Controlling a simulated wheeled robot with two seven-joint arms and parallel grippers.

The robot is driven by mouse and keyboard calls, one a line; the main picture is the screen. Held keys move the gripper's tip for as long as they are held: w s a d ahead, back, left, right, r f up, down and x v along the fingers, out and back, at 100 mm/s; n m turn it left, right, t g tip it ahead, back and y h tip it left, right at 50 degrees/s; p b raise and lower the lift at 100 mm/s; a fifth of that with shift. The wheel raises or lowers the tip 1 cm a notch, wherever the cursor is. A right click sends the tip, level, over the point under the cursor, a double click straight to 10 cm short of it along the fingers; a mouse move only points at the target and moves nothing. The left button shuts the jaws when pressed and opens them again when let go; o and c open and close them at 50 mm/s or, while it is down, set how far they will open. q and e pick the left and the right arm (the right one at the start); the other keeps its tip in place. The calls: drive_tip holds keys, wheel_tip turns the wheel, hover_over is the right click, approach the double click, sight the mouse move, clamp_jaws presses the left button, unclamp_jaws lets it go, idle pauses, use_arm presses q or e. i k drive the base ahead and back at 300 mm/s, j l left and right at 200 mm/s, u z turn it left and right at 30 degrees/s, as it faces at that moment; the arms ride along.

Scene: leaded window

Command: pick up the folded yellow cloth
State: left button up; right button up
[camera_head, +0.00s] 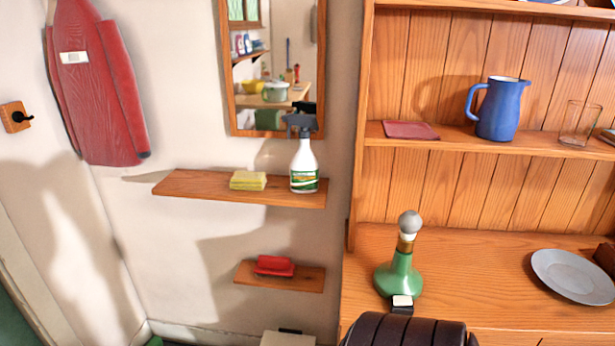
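The folded yellow cloth (248,180) lies flat on the upper wooden wall shelf (190,184), below the mirror. It looks like a small layered stack, fully visible. A white spray bottle (304,166) with a dark trigger head stands upright on the same shelf, just right of the cloth with a small gap between them.
A lower small shelf (300,278) holds a red item (274,266). To the right, a wooden dresser (480,246) bears a green bottle (399,274) and a grey plate (573,276). A dark ribbed object (408,331) is at the bottom edge. The shelf's left part is clear.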

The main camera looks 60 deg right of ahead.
sight(240, 181)
drive_tip(key=z, duration=1.7)
